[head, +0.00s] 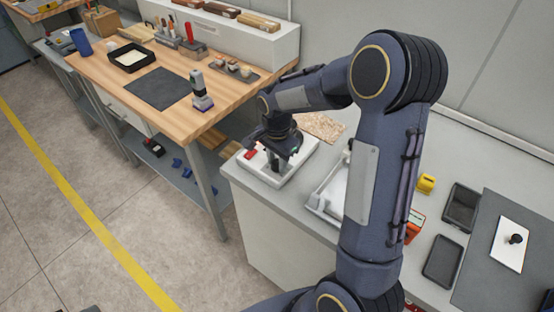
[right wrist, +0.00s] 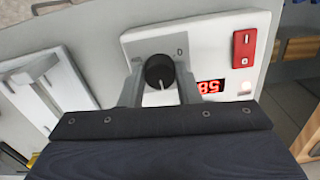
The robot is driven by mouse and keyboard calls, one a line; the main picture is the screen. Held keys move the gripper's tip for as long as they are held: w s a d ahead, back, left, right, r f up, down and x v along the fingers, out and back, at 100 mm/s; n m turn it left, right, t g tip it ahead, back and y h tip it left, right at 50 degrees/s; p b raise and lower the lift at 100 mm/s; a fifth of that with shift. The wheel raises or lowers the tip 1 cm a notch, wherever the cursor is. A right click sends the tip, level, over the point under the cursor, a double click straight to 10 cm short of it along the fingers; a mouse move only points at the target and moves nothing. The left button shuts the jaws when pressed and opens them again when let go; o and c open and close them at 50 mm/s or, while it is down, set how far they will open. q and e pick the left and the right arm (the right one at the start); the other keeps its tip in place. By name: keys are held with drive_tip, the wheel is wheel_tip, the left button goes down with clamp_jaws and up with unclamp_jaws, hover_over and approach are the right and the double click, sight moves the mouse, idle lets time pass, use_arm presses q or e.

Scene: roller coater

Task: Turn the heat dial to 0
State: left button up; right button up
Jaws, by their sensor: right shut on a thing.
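The heat dial (right wrist: 160,72) is a round black knob with a white pointer line, on the pale front panel of the white coater (right wrist: 208,35). In the right wrist view the line points down toward my wrist. A mark like a 0 sits up and right of the knob. My right gripper (right wrist: 161,88) is shut on the dial, one finger on each side. A red display (right wrist: 210,87) right of the dial seems to read 58. In the head view the coater (head: 302,160) stands at the grey counter's left end under my right gripper (head: 272,160), which hides the dial.
A red switch (right wrist: 243,48) is on the same panel, right of the dial. A white tray (head: 328,195) stands close by on the counter. Dark trays (head: 443,260) and a yellow item (head: 426,183) lie farther right. A wooden workbench (head: 150,95) stands to the left.

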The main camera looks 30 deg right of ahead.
drive_tip(key=n+b, duration=0.1)
drive_tip(key=n, duration=0.4)
drive_tip(key=n+b, duration=0.1)
drive_tip(key=n, duration=1.7)
drive_tip(key=shift+n, duration=0.4)
idle(0.4)
drive_tip(key=o, duration=1)
